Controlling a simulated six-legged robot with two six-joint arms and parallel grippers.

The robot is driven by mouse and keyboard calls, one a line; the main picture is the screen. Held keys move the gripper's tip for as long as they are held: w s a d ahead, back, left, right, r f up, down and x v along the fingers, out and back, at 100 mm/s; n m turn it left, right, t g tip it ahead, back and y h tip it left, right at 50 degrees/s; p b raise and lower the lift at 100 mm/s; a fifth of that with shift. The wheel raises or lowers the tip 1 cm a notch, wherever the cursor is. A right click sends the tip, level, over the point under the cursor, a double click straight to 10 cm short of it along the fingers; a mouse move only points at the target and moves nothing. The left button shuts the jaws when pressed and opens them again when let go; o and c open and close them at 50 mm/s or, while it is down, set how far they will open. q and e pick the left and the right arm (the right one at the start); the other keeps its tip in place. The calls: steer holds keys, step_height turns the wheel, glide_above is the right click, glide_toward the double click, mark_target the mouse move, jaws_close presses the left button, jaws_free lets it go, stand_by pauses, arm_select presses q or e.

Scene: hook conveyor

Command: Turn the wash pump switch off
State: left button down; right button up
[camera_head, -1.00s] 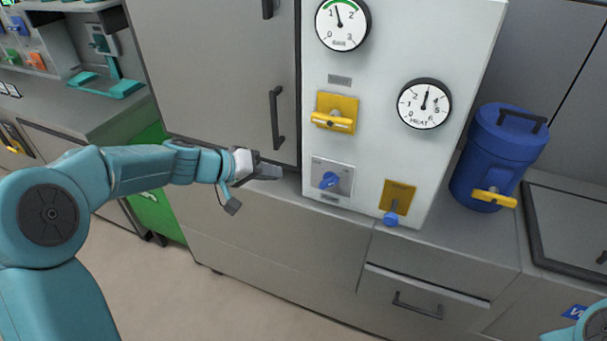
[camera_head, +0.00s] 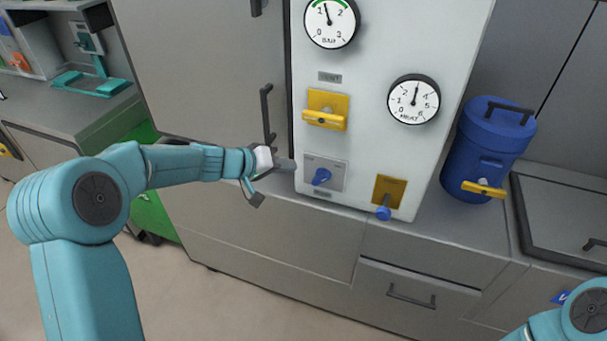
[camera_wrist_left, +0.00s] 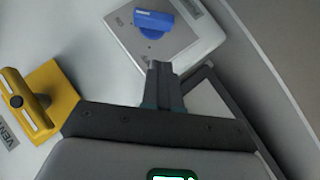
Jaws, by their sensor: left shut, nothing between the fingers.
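A blue rotary switch (camera_head: 321,176) sits on a square silver plate (camera_head: 337,180) low on the white panel; its label is too small to read in the head view. In the left wrist view the blue switch (camera_wrist_left: 153,20) lies just beyond the fingertips, its handle slanting slightly across the picture. My left gripper (camera_head: 288,164) is shut and empty, just left of the plate, a short gap from the switch. The shut fingers also show in the wrist view (camera_wrist_left: 162,80). My right gripper is out of view; only part of my right arm shows at the lower right.
A yellow valve handle (camera_head: 325,119) is above the switch, and a blue-knobbed lever on a yellow plate (camera_head: 389,191) is to its right. Two gauges, one of them the lower dial (camera_head: 413,99), are higher up. A cabdoor handle (camera_head: 267,116) stands out near my left gripper.

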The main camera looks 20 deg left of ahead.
mark_target(315, 178)
arm_select(q)
steer(key=shift+w+d+f, duration=0.3)
steer(key=shift+d+f, duration=0.4)
steer(key=shift+w+d+f, duration=0.25)
steer(key=shift+d+f, duration=0.4)
steer(key=shift+w+d+f, duration=0.3)
steer(key=shift+d+f, duration=0.4)
